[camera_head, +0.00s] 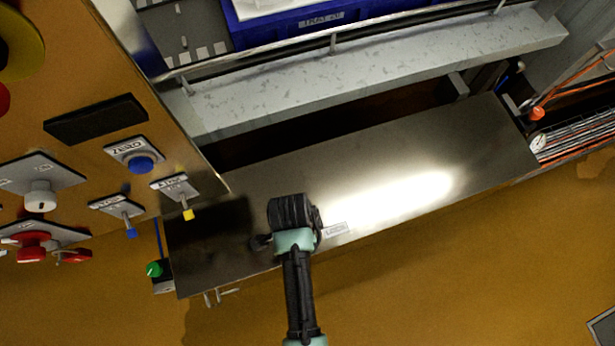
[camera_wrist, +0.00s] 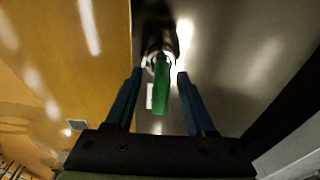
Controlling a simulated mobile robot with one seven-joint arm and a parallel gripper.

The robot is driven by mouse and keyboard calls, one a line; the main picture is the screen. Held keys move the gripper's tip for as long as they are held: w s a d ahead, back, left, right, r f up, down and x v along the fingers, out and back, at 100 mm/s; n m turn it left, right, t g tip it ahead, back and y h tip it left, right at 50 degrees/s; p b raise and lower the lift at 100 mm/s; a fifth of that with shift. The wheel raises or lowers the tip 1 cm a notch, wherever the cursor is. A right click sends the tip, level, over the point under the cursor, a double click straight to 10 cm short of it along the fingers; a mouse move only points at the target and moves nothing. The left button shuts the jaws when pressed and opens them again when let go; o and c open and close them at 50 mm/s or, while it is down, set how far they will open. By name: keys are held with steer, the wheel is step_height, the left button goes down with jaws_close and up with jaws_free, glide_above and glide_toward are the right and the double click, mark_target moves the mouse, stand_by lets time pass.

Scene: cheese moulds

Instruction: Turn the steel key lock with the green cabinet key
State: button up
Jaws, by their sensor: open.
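In the wrist view, the green cabinet key (camera_wrist: 161,88) is a narrow green handle between the two fingers of my gripper (camera_wrist: 159,75). The fingers are open, with a visible gap on each side of the key. The far end of the key meets a bright round metal part, which looks like the steel key lock (camera_wrist: 149,60); how deep the key sits is not clear. In the head view, my gripper (camera_head: 292,212) is over the dark steel surface, left of a small white label plate (camera_head: 335,229). The key and lock are not discernible there, probably hidden by my gripper.
A yellow-brown panel at the left carries a blue button (camera_head: 140,165), a yellow-tipped switch (camera_head: 188,213) and red knobs (camera_head: 32,245). A green knob (camera_head: 154,269) is by the steel surface's left end. A blue tray (camera_head: 300,25) and grey ledge (camera_head: 380,75) lie behind.

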steer(key=shift+f, duration=0.35)
steer(key=shift+c, duration=0.3)
jaws_close()
steer(key=shift+r+n+p, duration=0.15)
steer(key=shift+n+p, duration=0.35)
steer(key=shift+n, duration=0.2)
steer(key=n+p, duration=0.1)
steer(key=n, duration=0.2)
steer(key=shift+t+p, duration=0.3)
steer(key=shift+p, duration=0.1)
steer(key=n+p, duration=0.1)
steer(key=n, duration=0.3)
steer(key=shift+w+n+y, duration=0.1)
steer(key=shift+n+y, duration=0.2)
steer(key=shift+y, duration=0.1)
